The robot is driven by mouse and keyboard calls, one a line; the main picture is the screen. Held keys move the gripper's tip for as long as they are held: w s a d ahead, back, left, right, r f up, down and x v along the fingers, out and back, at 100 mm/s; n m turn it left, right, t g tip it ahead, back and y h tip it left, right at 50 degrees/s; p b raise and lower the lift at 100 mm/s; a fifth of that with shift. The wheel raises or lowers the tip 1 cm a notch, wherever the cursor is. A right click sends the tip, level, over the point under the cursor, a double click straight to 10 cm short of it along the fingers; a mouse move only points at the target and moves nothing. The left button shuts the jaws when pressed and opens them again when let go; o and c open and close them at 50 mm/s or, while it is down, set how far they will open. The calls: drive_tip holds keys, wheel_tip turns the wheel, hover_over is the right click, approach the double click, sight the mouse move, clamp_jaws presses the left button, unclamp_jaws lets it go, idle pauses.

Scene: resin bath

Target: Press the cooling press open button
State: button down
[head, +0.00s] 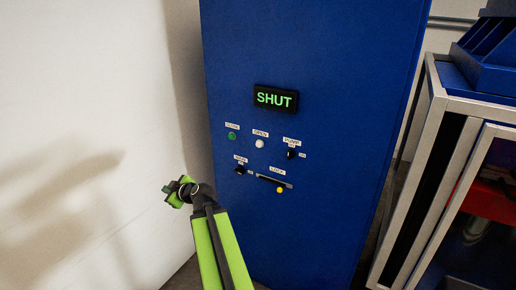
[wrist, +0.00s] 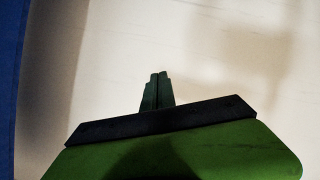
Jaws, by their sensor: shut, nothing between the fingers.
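The blue cabinet (head: 330,190) faces me with a display (head: 275,99) that reads SHUT in green letters. Below it, a green button (head: 232,136) sits at the left under a small label. A white button (head: 259,144) under the label OPEN is to its right. My gripper (head: 167,189) is left of the cabinet front, lower than the buttons and apart from them. In the wrist view my gripper (wrist: 157,90) is shut and empty, pointing at the pale wall. Only a strip of blue (wrist: 10,60) shows at that view's left edge.
A black switch (head: 291,154) is right of the white button, and another switch (head: 240,170) is below the green one. A lever with a yellow knob (head: 279,190) is under the label LOCK. A metal-framed case (head: 440,150) stands right. A pale wall (head: 80,100) is left.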

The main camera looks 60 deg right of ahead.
sight(259, 144)
drive_tip(key=s+d+r+m+h, duration=0.1)
drive_tip(key=s+d+r+h, duration=0.2)
drive_tip(key=s+d, duration=0.6)
drive_tip(key=s+d+r+m+g+h+b, duration=0.1)
drive_tip(key=s+d+r+h, duration=0.2)
drive_tip(key=s+d+h, duration=0.4)
drive_tip(key=s+d, duration=0.2)
drive_tip(key=d, duration=0.6)
drive_tip(key=shift+d+m, duration=0.4)
drive_tip(key=d, duration=0.8)
drive_tip(key=shift+d, duration=0.4)
drive_tip(key=shift+d, duration=0.4)
